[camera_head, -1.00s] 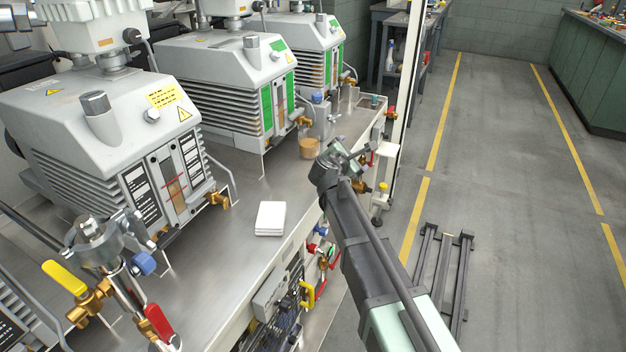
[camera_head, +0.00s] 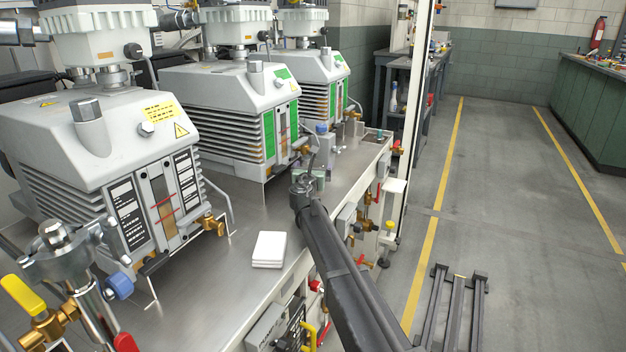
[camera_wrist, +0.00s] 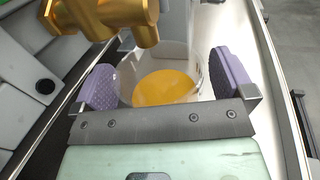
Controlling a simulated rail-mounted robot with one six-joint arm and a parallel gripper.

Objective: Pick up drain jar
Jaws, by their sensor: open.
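The drain jar (camera_wrist: 166,84) is a clear jar with amber liquid in the bottom. In the wrist view it stands between the two purple pads of my open gripper (camera_wrist: 172,80), with a small gap visible on the right; contact on the left is hard to tell. A brass drain valve (camera_wrist: 105,15) hangs just above and in front of the jar. In the head view my gripper (camera_head: 312,172) is at the middle pump's drain, and my arm hides the jar there.
Vacuum pumps (camera_head: 228,90) line the back of the steel bench (camera_head: 215,285). A white stack of pads (camera_head: 269,249) lies near the front edge. Valves and hoses (camera_head: 310,325) line the bench front. The floor to the right is mostly clear.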

